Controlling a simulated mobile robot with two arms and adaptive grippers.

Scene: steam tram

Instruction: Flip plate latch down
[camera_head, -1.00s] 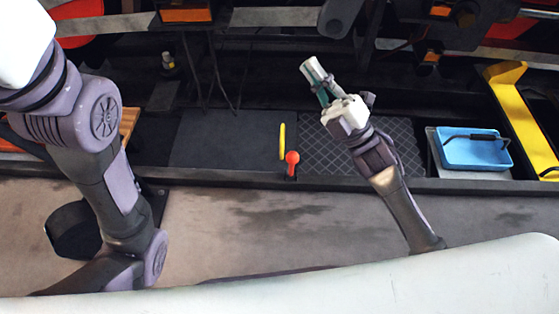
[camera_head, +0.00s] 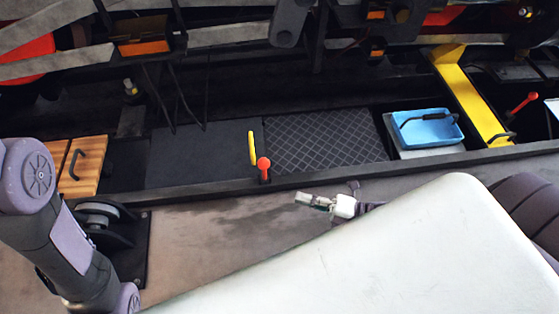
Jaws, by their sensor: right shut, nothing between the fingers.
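A short lever with a red knob (camera_head: 264,163), which looks like the plate latch, stands up at the front edge beside the left end of the dark diamond-patterned plate (camera_head: 330,138). A yellow bar (camera_head: 251,148) lies just behind and left of it. My right gripper (camera_head: 303,198) is shut and empty, over the grey floor in front of the ledge. It points left and is apart from the lever, to its right and nearer me. My left arm shows at the left edge; its gripper is out of view.
A blue tray (camera_head: 428,131) with a dark handle sits right of the plate. A wooden panel (camera_head: 85,165) is at the left. A dark front ledge (camera_head: 400,167) runs across.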

